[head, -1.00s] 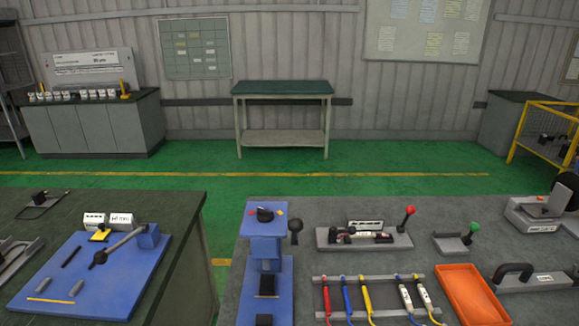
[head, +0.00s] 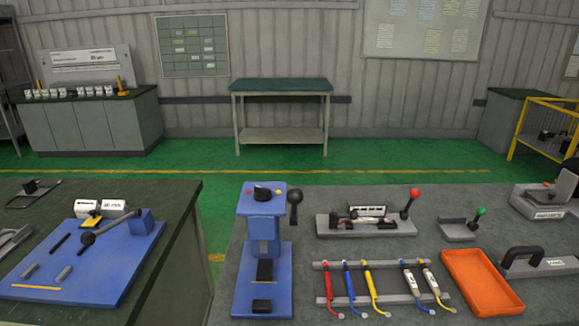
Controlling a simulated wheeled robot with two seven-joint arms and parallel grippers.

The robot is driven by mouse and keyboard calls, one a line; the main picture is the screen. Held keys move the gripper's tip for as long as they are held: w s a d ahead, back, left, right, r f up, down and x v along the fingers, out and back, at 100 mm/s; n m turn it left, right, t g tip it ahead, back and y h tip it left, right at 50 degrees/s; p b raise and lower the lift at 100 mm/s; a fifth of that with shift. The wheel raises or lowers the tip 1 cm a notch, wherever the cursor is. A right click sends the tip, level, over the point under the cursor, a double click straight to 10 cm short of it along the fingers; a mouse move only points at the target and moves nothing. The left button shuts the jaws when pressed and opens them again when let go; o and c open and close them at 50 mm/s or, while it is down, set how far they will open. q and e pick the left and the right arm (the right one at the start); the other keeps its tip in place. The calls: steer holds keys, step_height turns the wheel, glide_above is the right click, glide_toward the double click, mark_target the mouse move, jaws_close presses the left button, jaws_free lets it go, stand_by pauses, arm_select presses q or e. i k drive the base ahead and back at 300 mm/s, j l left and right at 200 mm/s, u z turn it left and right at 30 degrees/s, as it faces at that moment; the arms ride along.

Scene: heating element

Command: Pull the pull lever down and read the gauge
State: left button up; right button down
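Several levers are in view, and I cannot tell which one is the pull lever. A red-knobbed lever (head: 411,203) stands upright at the right end of a grey fixture (head: 335,226) carrying a small white display panel (head: 367,208). A shorter green-knobbed lever (head: 477,219) stands on a small grey bracket. A blue press (head: 265,225) has a black-knobbed lever (head: 295,205) at its right side. A blue plate (head: 105,265) on the left table holds a slanted lever with a black ball (head: 88,239). No dial gauge is clearly readable. Neither gripper is in view.
Red, blue, yellow and white-sleeved leads lie across a rack (head: 320,266). An orange tray (head: 482,283) and a black-handled tool (head: 523,257) are to its right. A green floor gap separates the left table (head: 185,215) from the grey table (head: 440,200). A green-topped bench (head: 282,86) stands behind.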

mark_target(414, 193)
steer(key=k+l+u, duration=0.2)
steer(key=l, duration=0.2)
steer(key=l+u, duration=0.25)
steer(key=k+l+u, duration=0.2)
steer(key=l, duration=0.2)
steer(key=k+l+u, duration=0.2)
steer(key=k+l, duration=0.05)
steer(key=l, duration=0.05)
